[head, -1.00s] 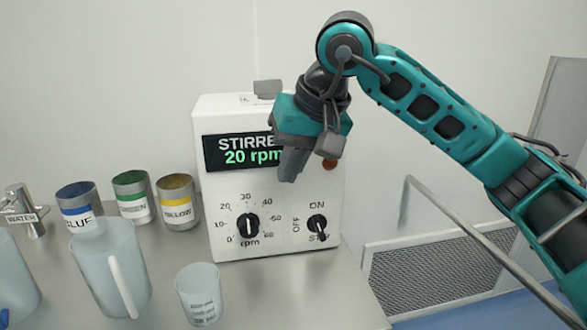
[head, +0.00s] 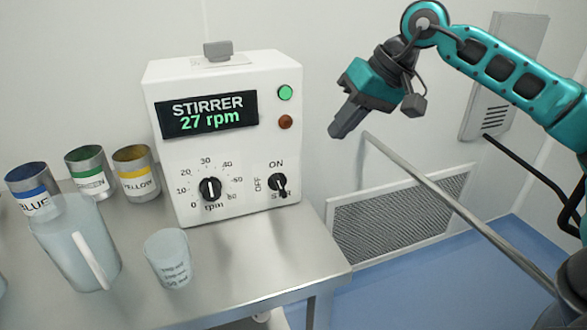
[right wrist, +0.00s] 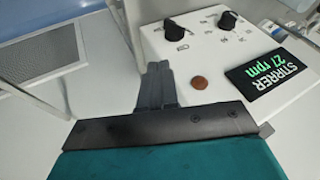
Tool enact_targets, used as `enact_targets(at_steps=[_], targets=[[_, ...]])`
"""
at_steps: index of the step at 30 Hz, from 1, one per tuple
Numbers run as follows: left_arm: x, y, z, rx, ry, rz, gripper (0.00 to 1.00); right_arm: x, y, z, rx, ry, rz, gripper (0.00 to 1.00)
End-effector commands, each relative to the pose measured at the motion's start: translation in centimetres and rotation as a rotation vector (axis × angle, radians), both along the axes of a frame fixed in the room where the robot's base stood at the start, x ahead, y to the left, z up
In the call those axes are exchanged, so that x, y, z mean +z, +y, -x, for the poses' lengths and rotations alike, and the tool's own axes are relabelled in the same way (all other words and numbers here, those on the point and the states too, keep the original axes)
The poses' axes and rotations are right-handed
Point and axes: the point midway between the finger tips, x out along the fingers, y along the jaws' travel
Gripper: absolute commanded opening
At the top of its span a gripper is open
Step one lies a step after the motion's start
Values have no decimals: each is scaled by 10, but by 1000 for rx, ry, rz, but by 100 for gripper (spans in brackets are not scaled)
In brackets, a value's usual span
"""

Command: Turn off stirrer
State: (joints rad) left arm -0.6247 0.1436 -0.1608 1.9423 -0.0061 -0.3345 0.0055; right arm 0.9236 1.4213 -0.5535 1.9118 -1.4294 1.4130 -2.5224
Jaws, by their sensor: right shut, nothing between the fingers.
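The white stirrer box (head: 222,160) stands upright on the steel table. Its display (head: 207,112) reads STIRRER 27 rpm. A green lamp (head: 285,92) is lit above a dull brown-red lamp (head: 285,122). The black mode knob (head: 279,186) on the lower right sits between labels ON, OFF and one partly covered below; its exact setting is hard to tell. The rpm knob (head: 210,190) is to its left. My right gripper (head: 336,133) is shut and empty, apart from the box on its right. The right wrist view shows its closed fingers (right wrist: 156,85) near the brown-red lamp (right wrist: 200,83). My left gripper is out of view.
A clear pitcher (head: 75,245) and a small beaker (head: 168,258) stand on the table (head: 240,260) in front of the box. Blue, green and yellow labelled cans (head: 136,174) stand to the left. A metal rail (head: 450,205) and a floor-level vent (head: 400,215) are to the right.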

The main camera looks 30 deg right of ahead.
Motion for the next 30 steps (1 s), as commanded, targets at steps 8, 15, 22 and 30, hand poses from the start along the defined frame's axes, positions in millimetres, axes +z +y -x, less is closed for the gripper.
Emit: enact_targets(at_steps=[8,15,22,30], targets=[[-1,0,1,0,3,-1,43,1,-4,1,-1,-6,1,0],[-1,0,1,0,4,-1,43,-4,-1,-1,1,-3,1,0],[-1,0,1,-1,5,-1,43,-35,11,-16,2,-1,-1,0],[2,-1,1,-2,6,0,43,-84,29,-41,1,-2,-1,0]])
